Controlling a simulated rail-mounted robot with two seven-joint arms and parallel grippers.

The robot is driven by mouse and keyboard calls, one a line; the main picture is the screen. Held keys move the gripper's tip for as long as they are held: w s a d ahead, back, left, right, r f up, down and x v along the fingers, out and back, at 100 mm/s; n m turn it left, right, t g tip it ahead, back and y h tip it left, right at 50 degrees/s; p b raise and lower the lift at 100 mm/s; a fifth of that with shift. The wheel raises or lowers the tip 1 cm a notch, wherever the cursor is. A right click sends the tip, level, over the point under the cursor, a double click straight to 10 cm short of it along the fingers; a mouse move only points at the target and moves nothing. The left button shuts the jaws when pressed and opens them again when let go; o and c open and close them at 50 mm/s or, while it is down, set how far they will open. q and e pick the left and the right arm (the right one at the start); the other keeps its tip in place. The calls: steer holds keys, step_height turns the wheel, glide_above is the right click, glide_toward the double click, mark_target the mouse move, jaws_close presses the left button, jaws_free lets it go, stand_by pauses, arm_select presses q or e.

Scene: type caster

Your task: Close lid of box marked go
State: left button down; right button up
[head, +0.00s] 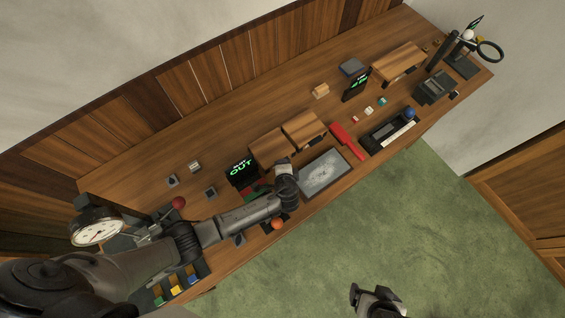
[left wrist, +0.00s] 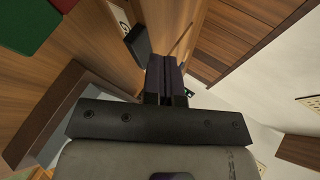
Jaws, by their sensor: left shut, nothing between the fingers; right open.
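Two wooden box-like shapes, the left one (head: 268,148) and the right one (head: 303,129), sit side by side on the desk in the head view. A third wooden box (head: 398,62) stands further right, beside a black sign with green lettering (head: 357,85) too small to read surely. Another black sign (head: 241,170) reads OUT in green. I cannot tell which box is marked go. My left gripper (head: 284,168) is at the front of the left wooden shape; its fingers (left wrist: 166,78) are shut and empty. My right gripper (head: 377,298) is open and empty over the green floor.
A grey framed plate (head: 323,173), a red tool (head: 346,141) and a black tray (head: 392,131) lie along the desk's front edge. A dial gauge (head: 97,226) and red-knobbed lever (head: 178,203) stand left. A magnifier (head: 489,51) stands far right. The desk's back left is mostly clear.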

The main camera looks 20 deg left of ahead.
arm_select(q)
steer(key=s+d+r+n+g, duration=0.2)
steer(key=s+d+r, duration=0.4)
steer(key=s, duration=0.3)
step_height(320, 180, up, 10)
steer(key=a+n+g+h, duration=0.1)
steer(key=n+h, duration=0.3)
steer(key=h, duration=0.1)
steer(key=s+a+r+n+g+h+p, duration=0.1)
steer(key=s+a+r+n+h+p, duration=0.15)
steer(key=s+a+r+p, duration=0.55)
steer(key=s+a+n+g+y, duration=0.1)
steer(key=s+a+g, duration=0.1)
steer(key=s, duration=0.8)
steer(key=shift+s+a+p, duration=0.3)
steer(key=shift+s+a, duration=0.05)
steer(key=shift+a, duration=0.2)
arm_select(e)
step_height(320, 180, up, 10)
steer(key=shift+f, duration=0.15)
